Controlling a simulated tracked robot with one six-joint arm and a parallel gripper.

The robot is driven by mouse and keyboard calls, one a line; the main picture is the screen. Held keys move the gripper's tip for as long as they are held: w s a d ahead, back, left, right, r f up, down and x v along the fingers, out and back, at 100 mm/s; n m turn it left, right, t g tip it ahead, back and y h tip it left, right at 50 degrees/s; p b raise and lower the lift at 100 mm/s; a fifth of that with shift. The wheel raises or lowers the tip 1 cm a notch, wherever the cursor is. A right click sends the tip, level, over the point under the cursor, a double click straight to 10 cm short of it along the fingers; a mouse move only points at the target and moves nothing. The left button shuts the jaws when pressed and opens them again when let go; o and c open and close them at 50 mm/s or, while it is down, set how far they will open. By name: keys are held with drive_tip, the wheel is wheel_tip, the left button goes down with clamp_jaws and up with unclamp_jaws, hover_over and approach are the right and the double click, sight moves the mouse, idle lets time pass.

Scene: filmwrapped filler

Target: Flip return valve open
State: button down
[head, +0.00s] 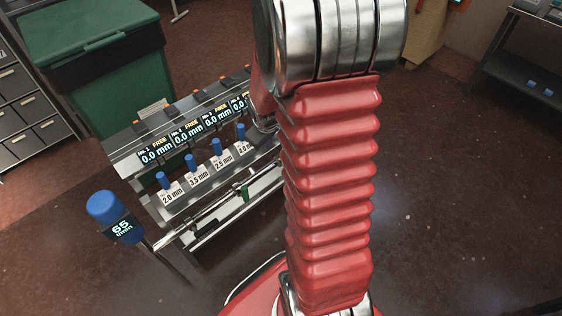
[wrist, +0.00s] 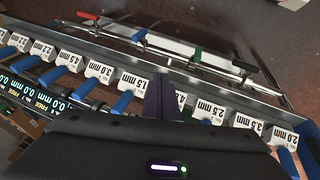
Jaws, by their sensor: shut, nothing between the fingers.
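Silver pipes run along the front of a filling rack. In the wrist view a red handle (wrist: 88,16) sits at the pipe's left end, with a small green part (wrist: 195,54) farther right along it. The green part also shows in the head view (head: 245,192). I cannot tell from any marking which of these is the return valve. My gripper (wrist: 162,98) is shut and empty, its dark fingers over the row of labelled stations, apart from the pipes. In the head view my red arm hides the gripper and the rack's right part.
The rack (head: 190,180) carries several blue-topped stations, millimetre labels and displays. A post with a blue cap (head: 105,206) reading 65 stands at its left end. A green bin (head: 100,60) is behind, drawers (head: 30,110) at left.

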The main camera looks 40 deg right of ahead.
drive_tip(key=w+d+f+n+t, duration=0.1)
drive_tip(key=d+f+n+t, duration=0.4)
drive_tip(key=f, duration=1)
drive_tip(key=d+f+n+t, duration=0.1)
drive_tip(key=d+f+n, duration=0.45)
drive_tip(key=f, duration=1.05)
drive_tip(key=s+a+n+t, duration=0.1)
drive_tip(key=t, duration=0.1)
drive_tip(key=s+a+n+t+h, duration=0.1)
drive_tip(key=s+t, duration=0.1)
drive_tip(key=t, duration=0.1)
drive_tip(key=s+a+f+n+t, duration=0.1)
drive_tip(key=s+t, duration=0.1)
drive_tip(key=t, duration=0.1)
drive_tip(key=shift+n, duration=0.35)
drive_tip(key=shift+w, duration=0.15)
drive_tip(key=w+d, duration=0.6)
drive_tip(key=w, duration=0.3)
drive_tip(key=shift+w, duration=0.3)
